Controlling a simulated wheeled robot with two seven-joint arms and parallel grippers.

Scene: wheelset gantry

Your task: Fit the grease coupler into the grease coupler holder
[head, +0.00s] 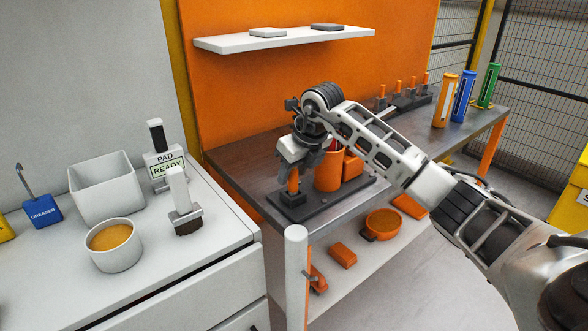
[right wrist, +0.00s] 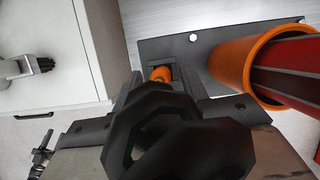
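The grease coupler (head: 293,182) shows as a small upright orange piece below my right gripper (head: 292,163). Its lower end is at a dark block, which I take as the grease coupler holder (head: 289,200), on a dark plate. The gripper's dark fingers close on the coupler from above. In the right wrist view, the orange coupler (right wrist: 162,74) shows between the fingers, and the dark block (right wrist: 158,64) is just behind it. The fingers hide most of the coupler, so how deep it sits cannot be told. My left gripper is not in view.
An orange cup (head: 327,176) with red contents stands close right of the gripper on the dark plate (head: 345,190). Farther back are a rack (head: 405,98) of orange pegs and several coloured tubes (head: 463,97).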

